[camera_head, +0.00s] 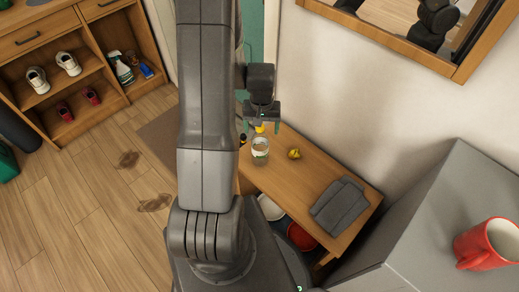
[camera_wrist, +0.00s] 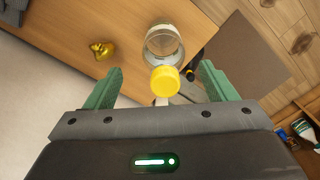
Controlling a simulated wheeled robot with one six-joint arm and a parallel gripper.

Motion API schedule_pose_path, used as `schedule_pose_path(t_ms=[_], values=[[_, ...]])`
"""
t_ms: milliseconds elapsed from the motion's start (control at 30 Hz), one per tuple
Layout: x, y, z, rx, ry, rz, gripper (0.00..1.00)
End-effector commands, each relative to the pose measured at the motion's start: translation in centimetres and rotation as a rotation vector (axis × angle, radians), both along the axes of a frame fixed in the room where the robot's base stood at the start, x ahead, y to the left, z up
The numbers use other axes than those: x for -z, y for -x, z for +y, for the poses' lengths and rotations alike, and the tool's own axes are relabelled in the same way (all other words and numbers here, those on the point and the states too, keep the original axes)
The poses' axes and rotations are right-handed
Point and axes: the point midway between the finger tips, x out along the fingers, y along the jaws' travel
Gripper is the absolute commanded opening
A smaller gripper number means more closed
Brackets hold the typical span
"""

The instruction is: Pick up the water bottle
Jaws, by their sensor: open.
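The water bottle (camera_head: 260,148) is clear with a yellow cap and stands upright on the wooden bench. In the wrist view the bottle (camera_wrist: 163,45) shows from above, its yellow cap nearest to me and between the green fingers. My gripper (camera_head: 261,120) is just above the bottle at the bench's far end. In the wrist view my gripper (camera_wrist: 160,88) is open, with one finger on each side of the cap and gaps on both sides. The bottle's lower part is partly hidden below its shoulder in the wrist view.
A small gold figurine (camera_head: 294,153) and a folded grey cloth (camera_head: 339,205) lie on the wooden bench (camera_head: 300,181). A dark small object (camera_wrist: 196,68) is close beside the bottle. A grey cabinet (camera_head: 440,225) with a red mug (camera_head: 488,244) stands at right. A shoe shelf (camera_head: 85,75) is at left.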

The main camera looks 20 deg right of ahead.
Motion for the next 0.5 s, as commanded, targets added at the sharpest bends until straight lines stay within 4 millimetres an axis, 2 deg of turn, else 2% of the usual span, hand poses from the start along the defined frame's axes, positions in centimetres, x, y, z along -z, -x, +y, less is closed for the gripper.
schedule_pose_path(t_ms=[300,500], values=[[4.2,-0.1,0.7,-0.001,-0.002,0.004,0.78],[4.9,-0.1,0.7,-0.001,-0.001,0.002,0.78]])
